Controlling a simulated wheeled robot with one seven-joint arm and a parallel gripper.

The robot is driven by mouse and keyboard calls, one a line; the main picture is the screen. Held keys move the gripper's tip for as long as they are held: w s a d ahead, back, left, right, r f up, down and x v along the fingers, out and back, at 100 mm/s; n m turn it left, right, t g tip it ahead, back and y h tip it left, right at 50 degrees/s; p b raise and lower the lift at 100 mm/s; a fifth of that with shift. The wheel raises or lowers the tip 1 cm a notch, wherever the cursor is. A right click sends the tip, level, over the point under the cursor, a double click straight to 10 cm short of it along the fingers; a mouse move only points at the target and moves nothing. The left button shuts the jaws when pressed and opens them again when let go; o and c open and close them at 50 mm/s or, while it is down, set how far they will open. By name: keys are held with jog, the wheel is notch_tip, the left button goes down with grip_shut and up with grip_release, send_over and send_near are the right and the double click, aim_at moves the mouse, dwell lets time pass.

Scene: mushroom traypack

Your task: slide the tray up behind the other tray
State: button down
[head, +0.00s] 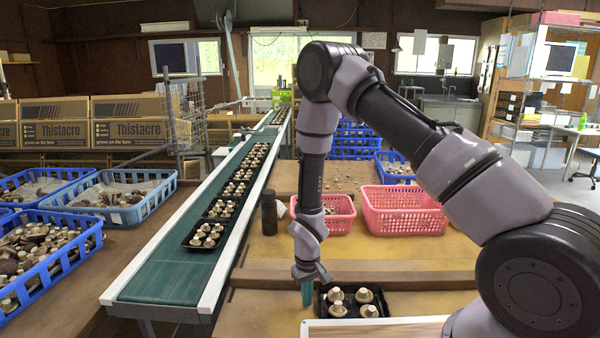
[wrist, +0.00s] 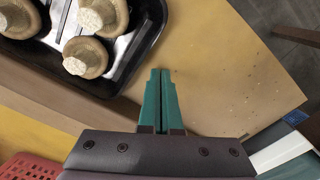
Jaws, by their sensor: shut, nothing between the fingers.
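A black tray (head: 351,309) holding several brown mushrooms with pale stems sits on the wooden table just right of my gripper. Its corner also shows at the upper left of the wrist view (wrist: 127,62). My gripper (head: 307,296) has teal fingers pointing down, closed together and empty. In the wrist view the fingertips (wrist: 160,75) are beside the tray's corner, with a small gap apparent; contact cannot be told for sure. Other black mushroom trays stand in a line on the green conveyor belt; the nearest one (head: 188,241) is at the line's front end.
The green belt (head: 165,283) is bare in front of the tray line and has pale side rails. Pink baskets (head: 405,222) and a dark bottle (head: 269,212) stand behind the table's raised wooden strip. Blue crates (head: 112,213) of mushrooms are left. The table left of my gripper is clear.

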jog(key=shift+d, duration=0.1)
jog(key=shift+s+d, duration=0.2)
jog(key=shift+d, duration=5.75)
jog(key=shift+s+d, duration=0.2)
jog(key=shift+d, duration=5.7)
jog(key=shift+s+d, duration=0.2)
jog(key=shift+d, duration=5.75)
notch_tip(320, 180, up, 9)
jog(key=a, duration=0.2)
